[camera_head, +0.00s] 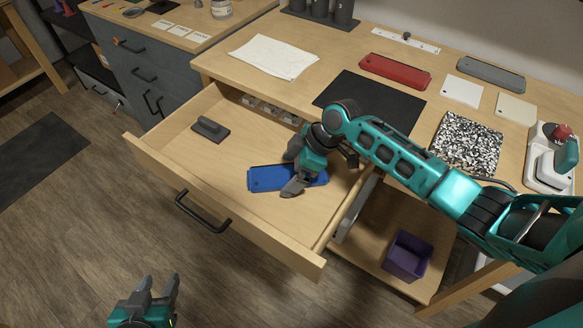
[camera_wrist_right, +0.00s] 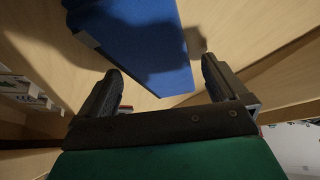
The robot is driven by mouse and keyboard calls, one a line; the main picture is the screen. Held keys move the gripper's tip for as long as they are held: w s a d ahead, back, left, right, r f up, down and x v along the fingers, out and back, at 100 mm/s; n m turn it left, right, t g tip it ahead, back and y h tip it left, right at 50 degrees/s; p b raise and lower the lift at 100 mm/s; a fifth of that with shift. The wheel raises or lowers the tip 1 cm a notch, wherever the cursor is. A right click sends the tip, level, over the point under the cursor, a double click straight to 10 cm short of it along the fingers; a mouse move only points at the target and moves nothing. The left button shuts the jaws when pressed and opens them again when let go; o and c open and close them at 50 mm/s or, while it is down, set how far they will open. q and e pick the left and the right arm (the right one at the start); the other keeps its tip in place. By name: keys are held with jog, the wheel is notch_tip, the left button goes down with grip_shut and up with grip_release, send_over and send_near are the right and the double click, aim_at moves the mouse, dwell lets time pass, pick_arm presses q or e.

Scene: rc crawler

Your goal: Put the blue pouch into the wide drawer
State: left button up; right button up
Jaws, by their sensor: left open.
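The blue pouch (camera_head: 268,179) lies inside the open wide drawer (camera_head: 165,163), toward its right side, apparently flat on the bottom. My right gripper (camera_head: 299,170) reaches into the drawer and hides part of the pouch's right end. In the right wrist view the blue pouch (camera_wrist_right: 135,45) is beyond the fingers of the right gripper (camera_wrist_right: 160,88), which stand wide apart. The pouch appears free of both fingers, with the gripper's shadow on it. My left gripper (camera_head: 158,284) is open and empty, in front of the drawer at the bottom of the head view.
A dark grey block (camera_head: 210,129) lies in the drawer's left part, with small items along its back. A purple bin (camera_head: 407,256) stands on the lower shelf at right. The desk holds a black mat (camera_head: 365,98), red case (camera_head: 394,71) and speckled notebook (camera_head: 467,144).

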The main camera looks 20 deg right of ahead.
jog(key=shift+r, duration=0.15)
jog(key=p+v, duration=0.1)
jog(key=v, duration=1.1)
jog(key=shift+p, duration=0.3)
